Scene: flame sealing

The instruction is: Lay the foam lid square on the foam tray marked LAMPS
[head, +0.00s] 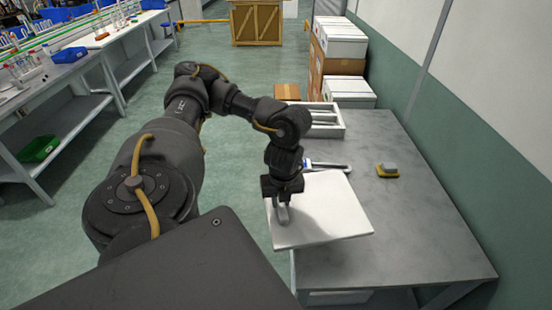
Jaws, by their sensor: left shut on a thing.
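The foam lid is a flat white square slab (328,208) over the near left part of the grey table. My left gripper (283,214) is shut on it near its left edge, pointing down. The lid's left side reaches past the table's left edge. Whether it touches anything beneath cannot be told. A white open tray (341,131) with long pale pieces inside stands farther back on the table. No LAMPS marking is readable, so I cannot tell whether this is the foam tray. My right gripper is not in view.
A white and blue item (327,166) lies just behind the lid. A yellow and grey block (388,170) sits at the right of the table (430,225). White boxes (348,92) stand behind.

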